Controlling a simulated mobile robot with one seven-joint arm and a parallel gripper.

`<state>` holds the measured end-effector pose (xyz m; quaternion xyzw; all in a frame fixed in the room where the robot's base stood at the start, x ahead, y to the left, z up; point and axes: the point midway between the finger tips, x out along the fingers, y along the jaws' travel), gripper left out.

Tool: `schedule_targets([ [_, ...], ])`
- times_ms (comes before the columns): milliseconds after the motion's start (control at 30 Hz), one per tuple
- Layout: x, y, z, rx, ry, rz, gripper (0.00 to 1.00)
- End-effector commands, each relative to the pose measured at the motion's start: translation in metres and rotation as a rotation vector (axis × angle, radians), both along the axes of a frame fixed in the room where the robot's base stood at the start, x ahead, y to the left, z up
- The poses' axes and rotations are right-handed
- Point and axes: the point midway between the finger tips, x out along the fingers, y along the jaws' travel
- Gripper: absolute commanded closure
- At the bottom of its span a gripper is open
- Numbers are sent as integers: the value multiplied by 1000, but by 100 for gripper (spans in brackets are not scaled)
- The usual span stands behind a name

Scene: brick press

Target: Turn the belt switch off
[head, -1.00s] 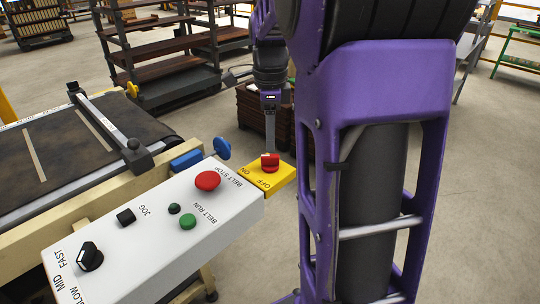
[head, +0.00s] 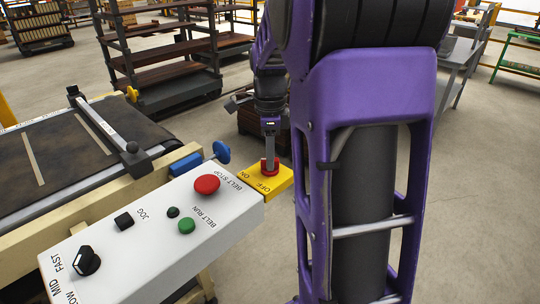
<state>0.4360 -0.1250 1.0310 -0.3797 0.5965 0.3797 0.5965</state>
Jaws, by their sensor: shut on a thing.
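The belt switch is a red rotary knob (head: 264,168) on a yellow plate (head: 279,184) at the right end of the white control box. The plate carries the words ON and OFF on its near side. My gripper (head: 270,160) comes down from above, its grey fingers shut on the red knob and hiding part of it. The knob looks narrower from here, and which word it points to cannot be told.
The white control box (head: 150,245) carries a red BELT STOP button (head: 207,184), a green BELT RUN button (head: 187,226), and a black speed selector (head: 86,261). The conveyor belt (head: 70,160) is at left. A shelf rack (head: 165,65) stands behind. Open floor lies at right.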

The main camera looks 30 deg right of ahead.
Motion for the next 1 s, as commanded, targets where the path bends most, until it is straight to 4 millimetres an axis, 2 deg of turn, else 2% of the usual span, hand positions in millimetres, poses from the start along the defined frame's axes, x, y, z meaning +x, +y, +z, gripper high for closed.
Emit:
schedule_targets([
  [367,0,0,1,0,0,13,100],
  [567,0,0,2,0,1,83,100],
  [1000,0,0,2,0,0,452,100],
])
